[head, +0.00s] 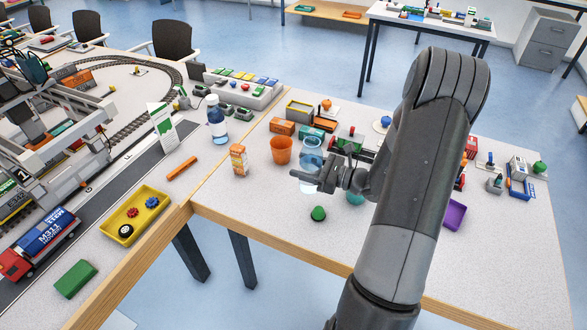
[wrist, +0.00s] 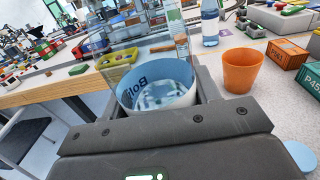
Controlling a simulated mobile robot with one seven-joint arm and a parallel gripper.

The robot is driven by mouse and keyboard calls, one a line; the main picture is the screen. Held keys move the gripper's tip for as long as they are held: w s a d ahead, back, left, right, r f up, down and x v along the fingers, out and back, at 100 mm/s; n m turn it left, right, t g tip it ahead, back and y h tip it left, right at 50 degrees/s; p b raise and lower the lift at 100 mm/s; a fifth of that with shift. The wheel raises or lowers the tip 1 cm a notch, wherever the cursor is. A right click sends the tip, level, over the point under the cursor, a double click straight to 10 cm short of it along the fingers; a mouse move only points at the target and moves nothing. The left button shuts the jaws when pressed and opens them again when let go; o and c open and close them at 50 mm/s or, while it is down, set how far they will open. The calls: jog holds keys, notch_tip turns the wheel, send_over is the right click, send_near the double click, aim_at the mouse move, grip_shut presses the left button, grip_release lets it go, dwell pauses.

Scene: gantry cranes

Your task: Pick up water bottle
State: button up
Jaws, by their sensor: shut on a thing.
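A clear water bottle with a blue label (head: 311,160) is between the fingers of my gripper (head: 326,182), near the middle of the right table. My gripper is shut on it.
Small crates (head: 283,127) and toy vehicles crowd behind.

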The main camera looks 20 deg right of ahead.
aim_at(321, 162)
jog(key=shift+s+d+r, duration=0.65)
jog(key=shift+d+r, duration=0.05)
jog(key=shift+d, duration=0.25)
jog(key=shift+s+d+r, duration=0.65)
jog(key=shift+d, duration=0.25)
